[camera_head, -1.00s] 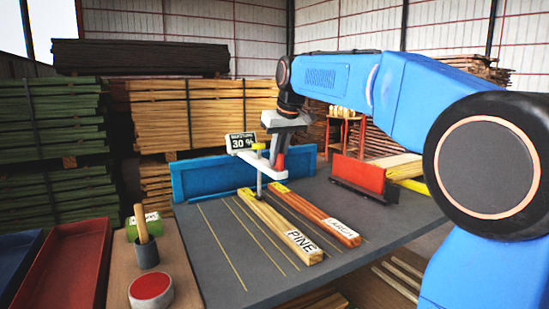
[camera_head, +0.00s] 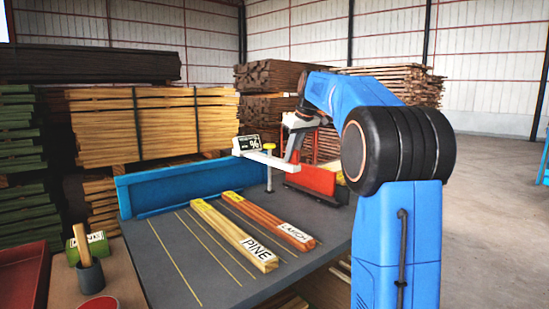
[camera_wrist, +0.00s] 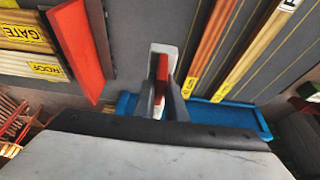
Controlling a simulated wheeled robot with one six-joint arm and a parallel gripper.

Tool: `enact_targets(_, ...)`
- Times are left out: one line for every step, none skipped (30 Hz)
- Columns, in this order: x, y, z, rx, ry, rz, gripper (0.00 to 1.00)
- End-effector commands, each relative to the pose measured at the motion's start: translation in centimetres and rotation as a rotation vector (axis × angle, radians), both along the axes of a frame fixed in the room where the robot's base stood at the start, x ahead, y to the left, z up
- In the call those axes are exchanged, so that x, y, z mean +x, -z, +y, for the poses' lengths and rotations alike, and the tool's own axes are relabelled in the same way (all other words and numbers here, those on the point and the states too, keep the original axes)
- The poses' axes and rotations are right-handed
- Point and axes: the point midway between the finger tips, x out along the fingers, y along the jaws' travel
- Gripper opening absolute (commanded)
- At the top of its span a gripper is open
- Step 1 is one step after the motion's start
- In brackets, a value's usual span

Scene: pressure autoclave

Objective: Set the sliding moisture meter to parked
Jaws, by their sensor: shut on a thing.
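The moisture meter (camera_head: 267,159) is a white arm with a display box (camera_head: 246,143) at its left end and a yellow-topped post. Its post stands just right of the larch board's far end, left of the red upright stop (camera_head: 318,180). My gripper (camera_head: 292,157) is at the right end of the white arm. In the wrist view my gripper (camera_wrist: 163,98) is shut on the meter's red grip (camera_wrist: 162,68), with the white arm end (camera_wrist: 163,49) around it. The display shows a % sign; its other text is too small to read.
The pine board (camera_head: 235,235) and the larch board (camera_head: 268,219) lie on the grey table (camera_head: 180,265). A blue fence (camera_head: 165,185) runs along the back. Gate and roof boards (camera_wrist: 28,50) lie beyond the red stop. A red tray (camera_head: 22,282) is at left.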

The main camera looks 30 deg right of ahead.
Motion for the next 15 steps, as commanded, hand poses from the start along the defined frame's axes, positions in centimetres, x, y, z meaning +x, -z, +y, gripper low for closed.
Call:
enact_targets(0.2, 0.0, -1.2, 0.000, 0.004, -0.001, 0.00)
enact_targets(0.3, 0.0, -1.7, 0.000, 0.004, -0.001, 0.00)
enact_targets(0.5, 0.0, -2.3, -0.001, 0.003, -0.002, 0.00)
enact_targets(0.6, 0.0, -2.8, 0.000, 0.002, -0.002, 0.00)
enact_targets(0.7, 0.0, -3.2, 0.000, 0.002, -0.002, 0.00)
enact_targets(0.7, 0.0, -3.6, 0.000, 0.002, -0.002, 0.00)
enact_targets(0.8, -0.1, -3.8, 0.000, 0.002, -0.002, 0.00)
enact_targets(0.8, -0.1, -4.0, 0.000, 0.001, -0.002, 0.00)
enact_targets(0.9, -0.1, -4.3, 0.000, 0.001, -0.002, 0.00)
enact_targets(0.9, -0.1, -4.5, -0.001, 0.000, -0.002, 0.00)
enact_targets(1.0, -0.1, -4.6, -0.001, 0.000, -0.002, 0.00)
enact_targets(1.0, -0.1, -4.7, -0.001, 0.000, -0.002, 0.00)
enact_targets(1.0, -0.1, -4.8, -0.001, 0.000, -0.002, 0.00)
enact_targets(1.0, -0.1, -4.8, -0.001, 0.000, -0.002, 0.00)
enact_targets(1.0, -0.1, -4.9, -0.001, 0.001, -0.002, 0.00)
